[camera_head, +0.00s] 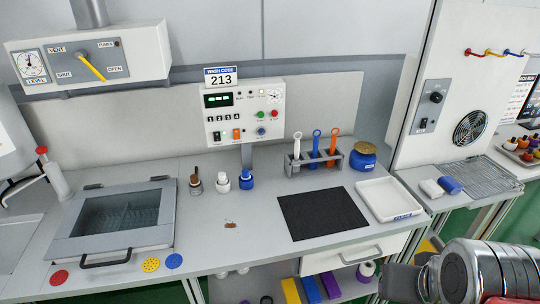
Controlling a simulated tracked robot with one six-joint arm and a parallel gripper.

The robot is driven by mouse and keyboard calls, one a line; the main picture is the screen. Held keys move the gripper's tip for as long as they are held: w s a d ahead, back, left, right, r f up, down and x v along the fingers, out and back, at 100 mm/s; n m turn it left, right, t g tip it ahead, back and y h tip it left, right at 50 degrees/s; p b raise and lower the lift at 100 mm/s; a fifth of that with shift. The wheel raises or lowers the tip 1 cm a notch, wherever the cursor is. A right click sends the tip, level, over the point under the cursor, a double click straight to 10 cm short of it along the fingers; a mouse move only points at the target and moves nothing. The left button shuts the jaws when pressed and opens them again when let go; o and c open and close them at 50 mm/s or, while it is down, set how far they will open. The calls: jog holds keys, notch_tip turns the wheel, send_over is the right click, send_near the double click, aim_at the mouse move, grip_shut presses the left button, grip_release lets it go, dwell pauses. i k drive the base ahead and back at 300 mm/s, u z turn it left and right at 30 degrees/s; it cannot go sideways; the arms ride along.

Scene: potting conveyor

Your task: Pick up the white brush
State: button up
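A white long-handled tool with a ring at its top, likely the white brush (297,147), stands upright at the left end of a grey rack (305,170) on the bench. Its lower end is partly hidden by the rack. A blue one (316,146) and an orange one (333,148) stand to its right in the same rack. My gripper (402,283) shows only in part at the lower right, in front of the bench and well away from the rack. Its fingers cannot be made out.
A blue jar (364,156) stands right of the rack, with a white tray (390,200) and black mat (322,213) in front. Three small knobbed items, brown (195,182), white (223,182) and blue (246,179), stand left. A lidded basin (117,220) is further left.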

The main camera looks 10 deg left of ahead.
aim_at(295, 169)
jog(key=u, duration=0.65)
jog(key=i, duration=1.15)
jog(key=u, duration=0.2)
